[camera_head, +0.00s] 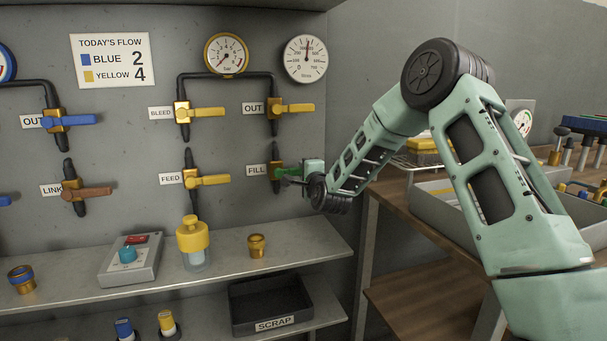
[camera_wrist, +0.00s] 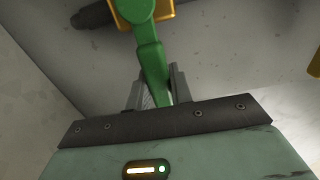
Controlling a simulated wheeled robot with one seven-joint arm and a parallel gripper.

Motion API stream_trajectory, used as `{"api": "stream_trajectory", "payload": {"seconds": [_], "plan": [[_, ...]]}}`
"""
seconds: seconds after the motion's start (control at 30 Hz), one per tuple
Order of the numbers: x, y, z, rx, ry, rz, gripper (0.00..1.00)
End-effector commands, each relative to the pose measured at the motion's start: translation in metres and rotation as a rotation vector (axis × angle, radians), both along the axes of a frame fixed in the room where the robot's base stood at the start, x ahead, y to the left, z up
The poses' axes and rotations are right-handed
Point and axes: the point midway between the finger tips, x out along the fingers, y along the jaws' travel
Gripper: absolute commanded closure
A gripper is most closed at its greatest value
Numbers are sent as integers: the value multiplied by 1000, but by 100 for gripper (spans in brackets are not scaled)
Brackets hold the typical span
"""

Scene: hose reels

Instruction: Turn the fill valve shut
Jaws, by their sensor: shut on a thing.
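The fill valve (camera_head: 277,171) is on the grey wall beside the FILL label (camera_head: 256,170). Its brass body (camera_wrist: 164,10) and green handle (camera_wrist: 150,50) show in the wrist view. My gripper (camera_head: 287,179) is at the valve in the head view and hides much of the handle. In the wrist view, my gripper's fingers (camera_wrist: 158,88) stand on both sides of the green handle and are shut on it. The handle's far end is hidden down between the fingers. In the head view the handle's exact angle is hard to tell.
The yellow-handled OUT valve (camera_head: 292,107) is just above, and the FEED valve (camera_head: 207,181) is to the left. A shelf (camera_head: 310,246) below holds a brass fitting (camera_head: 256,245) and a yellow-capped jar (camera_head: 193,240). A wooden bench (camera_head: 400,200) stands at right.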

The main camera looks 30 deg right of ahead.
Motion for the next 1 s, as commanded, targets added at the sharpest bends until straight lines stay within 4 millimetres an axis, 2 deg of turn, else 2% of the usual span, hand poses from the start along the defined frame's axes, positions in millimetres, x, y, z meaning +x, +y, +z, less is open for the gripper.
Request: {"api": "stream_trajectory", "payload": {"seconds": [0.43, 0.47, 0.5, 0.53, 0.87, 1.0], "plan": [[-1, 0, -3, 12, 5, 0, 100], [-1, 0, -3, 12, 5, 0, 73], [-1, 0, -3, 12, 5, 0, 62], [-1, 0, -3, 12, 4, 0, 56], [-2, 1, -1, 9, 0, 0, 56], [-17, 3, -1, 8, 1, 0, 56]]}}
